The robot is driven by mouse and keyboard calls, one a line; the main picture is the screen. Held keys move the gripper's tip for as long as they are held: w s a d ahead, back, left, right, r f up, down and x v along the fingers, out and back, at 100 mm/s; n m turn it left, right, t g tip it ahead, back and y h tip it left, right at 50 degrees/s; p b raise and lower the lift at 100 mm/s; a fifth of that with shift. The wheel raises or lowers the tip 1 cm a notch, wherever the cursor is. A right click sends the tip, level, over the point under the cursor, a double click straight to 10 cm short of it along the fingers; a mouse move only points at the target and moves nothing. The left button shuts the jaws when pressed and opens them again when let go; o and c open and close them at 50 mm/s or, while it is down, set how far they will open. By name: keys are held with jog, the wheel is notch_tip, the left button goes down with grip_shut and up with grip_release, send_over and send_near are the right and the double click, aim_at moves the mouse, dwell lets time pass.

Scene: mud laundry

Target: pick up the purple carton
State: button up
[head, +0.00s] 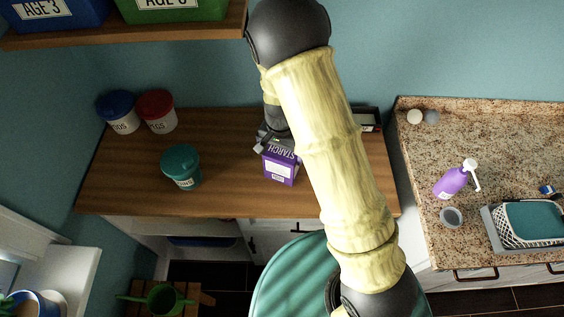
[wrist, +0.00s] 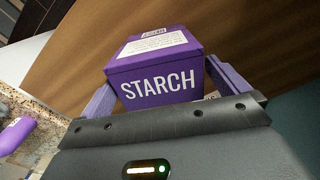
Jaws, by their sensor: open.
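The purple carton (head: 279,172), marked STARCH, stands on the wooden counter (head: 225,150) in the head view. In the wrist view the carton (wrist: 152,75) fills the upper middle, its lettered face toward my palm. My gripper (head: 266,141) is at the carton's back left side in the head view, partly hidden by my arm. In the wrist view its two fingers (wrist: 160,78) are spread, one on each side of the carton. I cannot tell whether either finger touches it. The carton's far side is hidden in the wrist view.
A teal-lidded jar (head: 181,167) stands left of the carton. A blue-lidded jar (head: 118,112) and a red-lidded jar (head: 158,110) stand at the back left. A dark box (head: 368,119) is behind my arm. A granite counter (head: 440,140) with a purple pump bottle (head: 452,182) is to the right.

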jog(key=shift+d+f+p, duration=0.15)
jog(key=shift+f+p, duration=0.3)
jog(key=shift+f, duration=0.05)
jog(key=shift+w+f+p, duration=0.1)
jog(key=shift+f+p, duration=0.65)
jog(key=shift+f, duration=1.35)
jog(key=shift+d, duration=0.1)
jog(key=c, duration=1.1)
jog(key=shift+c, duration=0.2)
jog(key=shift+r, duration=0.15)
